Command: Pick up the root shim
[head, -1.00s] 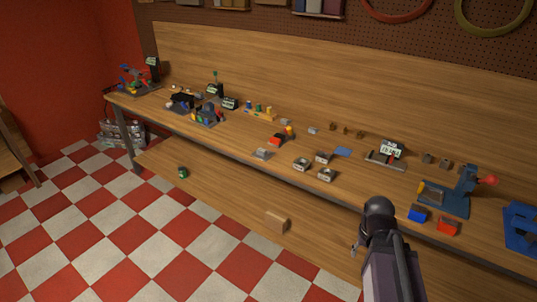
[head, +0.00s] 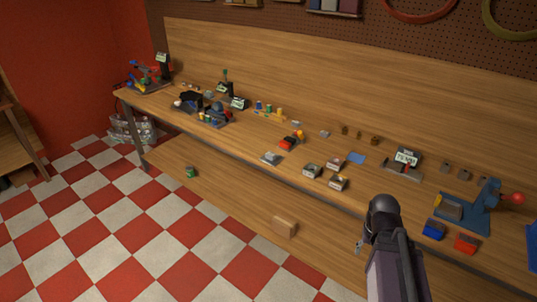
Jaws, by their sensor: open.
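I cannot tell which of the small parts on the long wooden workbench (head: 235,143) is the root shim; they are too small at this distance. Candidates include a small grey piece (head: 324,133) at mid-bench and a flat blue piece (head: 356,158) to its right. My arm (head: 388,240) rises from the bottom right, in front of the bench's front edge. Its fingertips cannot be made out, and it hides part of the bench edge and lower shelf.
Small boxes (head: 312,170) sit near the bench's front edge. A blue fixture with a red knob (head: 517,198), a blue bin (head: 433,230) and a red bin (head: 466,243) stand right. A tan block (head: 285,227) and a green can (head: 190,172) are below. The checkered floor (head: 190,240) is open at left.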

